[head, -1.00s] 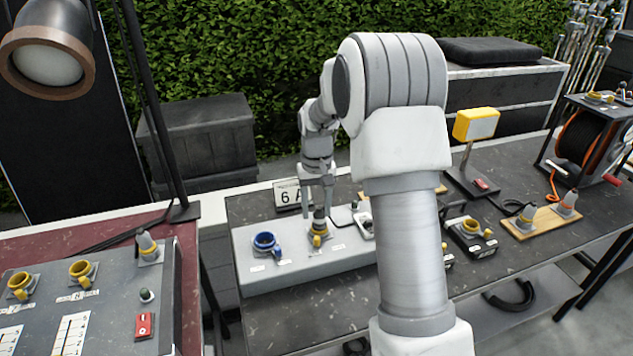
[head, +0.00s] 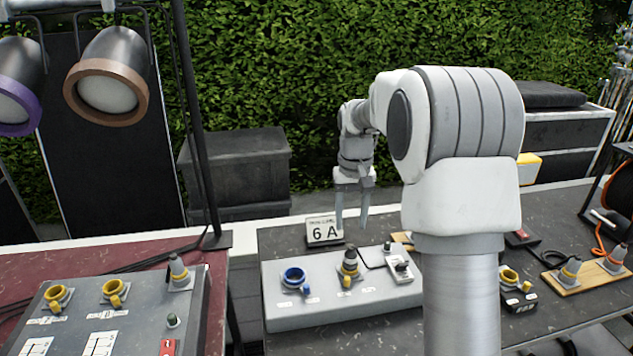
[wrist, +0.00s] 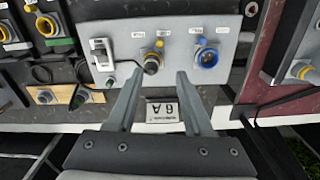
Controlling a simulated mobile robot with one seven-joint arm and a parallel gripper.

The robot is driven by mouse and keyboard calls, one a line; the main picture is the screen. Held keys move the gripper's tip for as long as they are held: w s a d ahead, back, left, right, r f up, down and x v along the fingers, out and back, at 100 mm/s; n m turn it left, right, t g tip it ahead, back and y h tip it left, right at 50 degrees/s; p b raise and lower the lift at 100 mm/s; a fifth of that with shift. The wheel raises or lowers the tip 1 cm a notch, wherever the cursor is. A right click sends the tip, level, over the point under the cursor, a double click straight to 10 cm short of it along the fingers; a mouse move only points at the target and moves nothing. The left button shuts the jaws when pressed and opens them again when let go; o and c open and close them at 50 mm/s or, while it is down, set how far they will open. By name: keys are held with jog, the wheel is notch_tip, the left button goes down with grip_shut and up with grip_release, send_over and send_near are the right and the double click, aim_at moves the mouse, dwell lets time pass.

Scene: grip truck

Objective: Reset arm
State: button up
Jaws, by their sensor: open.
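My gripper (head: 352,208) is open and empty, raised above the back edge of the grey connector panel (head: 330,318). It also shows in the wrist view (wrist: 158,82), its two fingers apart. A grey plug with a yellow band (head: 350,264) stands in the panel's yellow socket, below and apart from my fingers; the plug shows between the fingertips in the wrist view (wrist: 152,64). A blue socket (head: 293,276) is open to its left. A small white switch box (head: 400,269) sits to its right. The "6 A" sign (head: 324,232) stands behind the panel.
A grey box with yellow sockets (head: 140,318) is on the red table at left. Two lamps, one with a brown rim (head: 106,88), hang at upper left. A black pole (head: 190,130) stands left of my arm. A wooden board with plugs (head: 585,277) lies at right.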

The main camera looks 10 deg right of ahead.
jog(key=s+a+r+t, duration=0.1)
jog(key=s+a+r, duration=0.1)
jog(key=s+r, duration=0.35)
jog(key=s+a+r+n+t, duration=0.1)
jog(key=s+a+r+t, duration=0.1)
jog(key=s, duration=0.6)
jog(key=s+a+r+t, duration=0.1)
jog(key=s+r, duration=0.3)
jog(key=s, duration=0.3)
jog(key=s+a+f+t, duration=0.1)
jog(key=s+f, duration=0.1)
jog(key=s, duration=0.6)
jog(key=shift+s+a+f+n+t, duration=0.2)
jog(key=shift+s+n+t, duration=0.05)
jog(key=shift+n+t, duration=0.05)
jog(key=shift+d, duration=0.15)
